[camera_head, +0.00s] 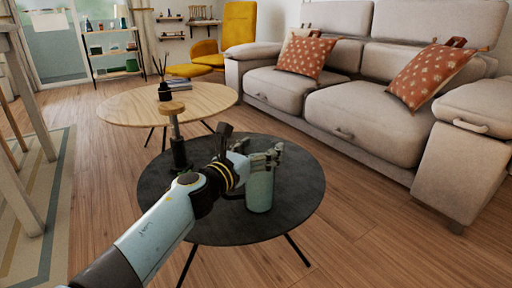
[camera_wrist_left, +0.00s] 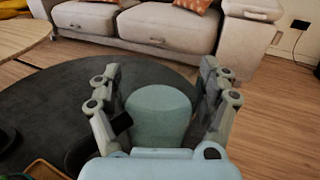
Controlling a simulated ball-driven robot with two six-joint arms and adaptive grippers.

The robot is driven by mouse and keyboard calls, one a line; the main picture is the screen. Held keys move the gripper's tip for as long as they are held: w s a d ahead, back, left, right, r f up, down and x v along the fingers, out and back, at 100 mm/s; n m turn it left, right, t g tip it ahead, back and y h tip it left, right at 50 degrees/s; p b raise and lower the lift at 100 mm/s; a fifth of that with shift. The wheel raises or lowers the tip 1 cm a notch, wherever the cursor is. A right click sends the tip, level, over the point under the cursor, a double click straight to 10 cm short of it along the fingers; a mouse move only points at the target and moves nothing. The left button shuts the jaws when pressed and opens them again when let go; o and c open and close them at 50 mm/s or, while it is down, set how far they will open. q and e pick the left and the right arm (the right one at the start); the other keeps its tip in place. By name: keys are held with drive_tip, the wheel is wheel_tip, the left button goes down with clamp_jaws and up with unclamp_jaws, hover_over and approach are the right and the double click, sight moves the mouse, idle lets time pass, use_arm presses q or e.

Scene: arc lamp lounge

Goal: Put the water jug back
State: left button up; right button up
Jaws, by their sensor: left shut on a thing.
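The water jug appears as a pale green, smooth cylinder (camera_head: 260,192) at the dark round table (camera_head: 230,230) in the head view. It is upright. I cannot tell whether its base touches the table top. My left gripper (camera_head: 264,157) is shut on it near its top, with the arm reaching in from the lower left. In the left wrist view the jug (camera_wrist_left: 158,118) sits between the two fingers of my left gripper (camera_wrist_left: 160,95). The fingers and palm hide part of the jug. My right gripper is not in view.
A dark stand with a round wooden top (camera_head: 172,107) rises left of my gripper. Behind is a wooden round table (camera_head: 125,108) with a reed diffuser (camera_head: 164,91) and books. A grey sofa (camera_head: 350,105) stands at the right. The dark table's right side is bare.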

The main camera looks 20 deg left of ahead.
use_arm(q)
drive_tip(key=shift+r, duration=0.2)
drive_tip(key=shift+f, duration=0.2)
drive_tip(key=o, duration=1.6)
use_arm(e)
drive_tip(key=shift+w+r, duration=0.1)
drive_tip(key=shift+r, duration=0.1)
use_arm(q)
drive_tip(key=shift+o, duration=0.2)
